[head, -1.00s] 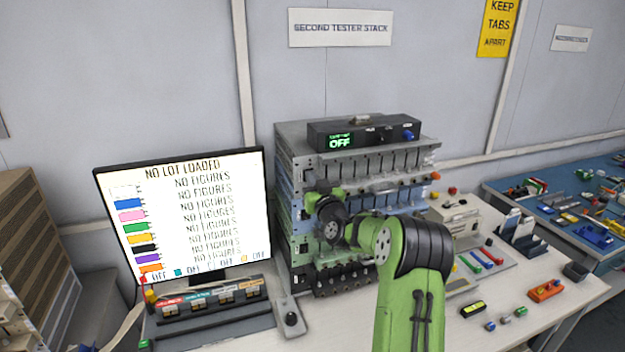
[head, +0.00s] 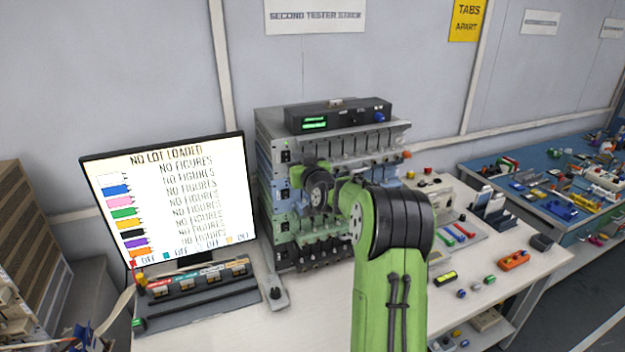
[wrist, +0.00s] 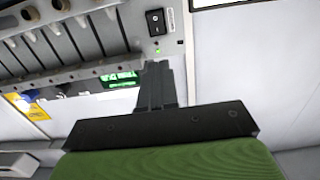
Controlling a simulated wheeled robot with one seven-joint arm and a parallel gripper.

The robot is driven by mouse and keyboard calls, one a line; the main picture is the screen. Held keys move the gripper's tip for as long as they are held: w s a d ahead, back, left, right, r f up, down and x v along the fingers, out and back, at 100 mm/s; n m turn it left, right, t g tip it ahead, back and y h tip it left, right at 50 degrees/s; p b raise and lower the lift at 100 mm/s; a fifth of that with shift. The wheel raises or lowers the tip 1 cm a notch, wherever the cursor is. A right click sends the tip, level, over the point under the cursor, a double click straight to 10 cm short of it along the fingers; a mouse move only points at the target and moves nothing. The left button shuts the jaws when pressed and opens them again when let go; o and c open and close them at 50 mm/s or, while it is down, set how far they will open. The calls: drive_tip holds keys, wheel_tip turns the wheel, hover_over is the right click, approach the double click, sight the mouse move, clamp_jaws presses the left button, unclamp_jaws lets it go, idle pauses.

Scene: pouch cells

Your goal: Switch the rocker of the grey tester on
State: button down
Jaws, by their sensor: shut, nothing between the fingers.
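The grey tester (head: 340,147) is the top unit of the stack in the head view. Its black rocker (head: 285,156) is at the left end of its front, with a small green light above it. In the wrist view the rocker (wrist: 156,22) shows white marks on the grey panel, and the green light (wrist: 157,52) is lit. My gripper (wrist: 156,72) is shut and empty, its fingertips close to the panel near the light and apart from the rocker in the picture. Contact with the panel cannot be told. In the head view my arm hides the fingers.
A black display box (head: 338,116) with green text sits on the stack. Blue and green testers with their own rockers are below. A monitor (head: 170,200) stands left, above a switch panel (head: 205,290). Small parts lie on the bench at right.

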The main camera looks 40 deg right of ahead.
drive_tip(key=b+v, duration=0.2)
drive_tip(key=v, duration=0.4)
drive_tip(key=shift+s+a, duration=0.15)
drive_tip(key=shift+s, duration=0.2)
drive_tip(key=shift+f, duration=0.1)
